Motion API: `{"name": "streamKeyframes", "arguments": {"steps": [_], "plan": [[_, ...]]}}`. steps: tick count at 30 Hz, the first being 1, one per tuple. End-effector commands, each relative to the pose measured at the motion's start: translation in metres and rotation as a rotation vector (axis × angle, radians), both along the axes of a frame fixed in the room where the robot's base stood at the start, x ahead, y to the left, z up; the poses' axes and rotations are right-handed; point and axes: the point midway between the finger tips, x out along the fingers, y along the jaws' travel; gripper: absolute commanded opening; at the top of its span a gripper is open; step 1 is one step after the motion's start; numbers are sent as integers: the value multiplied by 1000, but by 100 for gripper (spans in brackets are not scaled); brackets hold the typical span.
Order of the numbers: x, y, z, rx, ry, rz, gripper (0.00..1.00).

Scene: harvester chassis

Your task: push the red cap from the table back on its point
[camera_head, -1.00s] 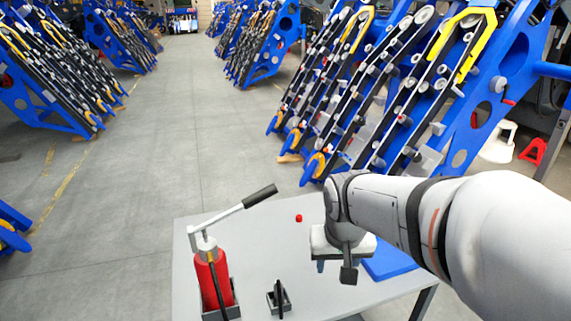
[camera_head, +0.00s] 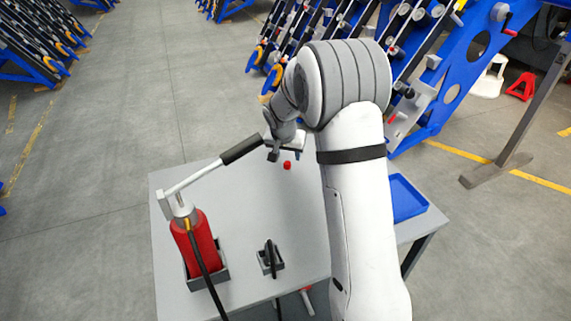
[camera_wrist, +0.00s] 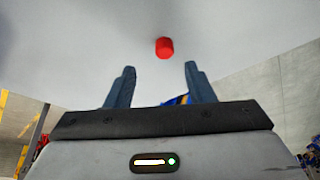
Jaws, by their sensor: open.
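The small red cap (camera_head: 287,165) lies on the grey table (camera_head: 240,200), toward its far side. In the wrist view the red cap (camera_wrist: 164,47) shows just past the fingertips, between the lines of the two fingers. My gripper (camera_wrist: 158,80) is open and empty, its two blue-grey fingers apart. In the head view my gripper is mostly hidden behind my wrist, next to the cap and above the table's far part. The point for the cap cannot be made out on the blue chassis frames (camera_head: 440,80).
A red grease pump (camera_head: 202,245) with a long lever stands in a holder at the table's left. A small grey holder (camera_head: 270,258) stands at the front. A blue tray (camera_head: 405,199) lies at the right. Red and white stands are on the floor beyond.

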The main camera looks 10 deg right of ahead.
Motion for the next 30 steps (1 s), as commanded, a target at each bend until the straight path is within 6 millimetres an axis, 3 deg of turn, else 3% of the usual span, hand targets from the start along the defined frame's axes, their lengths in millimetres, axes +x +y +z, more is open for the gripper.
{"name": "streamKeyframes", "arguments": {"steps": [12, 21, 30], "plan": [[23, -3, -48, 0, 2, 3, 49], [25, -2, -53, 1, 1, 4, 49], [25, -2, -53, 0, 1, 5, 26]]}}
